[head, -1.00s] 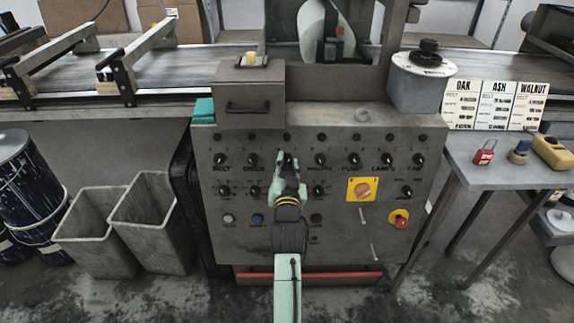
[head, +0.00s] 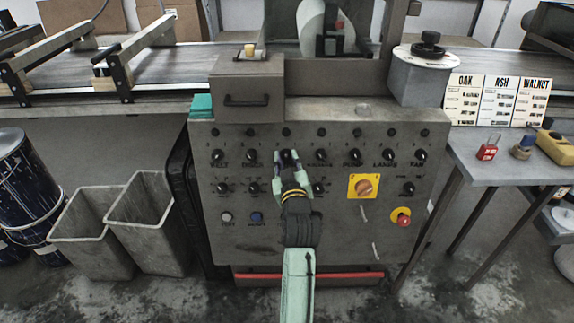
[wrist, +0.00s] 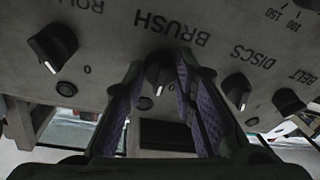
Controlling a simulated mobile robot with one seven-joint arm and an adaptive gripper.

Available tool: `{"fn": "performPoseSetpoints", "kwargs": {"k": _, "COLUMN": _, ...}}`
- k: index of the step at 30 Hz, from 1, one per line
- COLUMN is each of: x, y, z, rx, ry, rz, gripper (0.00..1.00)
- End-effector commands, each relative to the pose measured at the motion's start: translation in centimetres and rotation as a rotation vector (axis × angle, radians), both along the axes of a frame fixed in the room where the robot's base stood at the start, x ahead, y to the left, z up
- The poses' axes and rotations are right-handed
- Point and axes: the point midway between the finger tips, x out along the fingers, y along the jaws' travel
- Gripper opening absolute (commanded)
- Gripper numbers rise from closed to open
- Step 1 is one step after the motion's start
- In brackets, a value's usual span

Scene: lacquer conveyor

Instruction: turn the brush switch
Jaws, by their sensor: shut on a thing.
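The brush switch (wrist: 157,73) is a black rotary knob with a white pointer mark. It sits by the upside-down BRUSH label in the wrist view, and its mark shows at its lower end. In the head view the switch (head: 287,155) is in the upper knob row, partly hidden by my fingers, and its label is covered. My gripper (head: 289,167) is at the panel, shut on the knob. In the wrist view its purple-padded fingers (wrist: 162,98) stand on either side of the knob; the exact contact is hard to see.
The discs knob (wrist: 236,90) and roller knob (wrist: 52,48) are close on either side. A yellow-plated rotary switch (head: 363,187) and a red emergency button (head: 402,218) are lower right. A grey box (head: 247,92) juts out above. Bins (head: 140,225) stand left, a side table (head: 500,165) right.

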Motion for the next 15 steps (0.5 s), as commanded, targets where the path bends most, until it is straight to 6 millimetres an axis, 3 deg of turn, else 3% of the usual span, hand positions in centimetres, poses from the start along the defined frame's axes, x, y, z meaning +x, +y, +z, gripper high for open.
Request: {"fn": "performPoseSetpoints", "kwargs": {"k": 15, "x": 0.03, "y": -0.12, "z": 0.13, "rx": -0.357, "ry": -0.003, "rz": 0.064, "gripper": 0.00}}
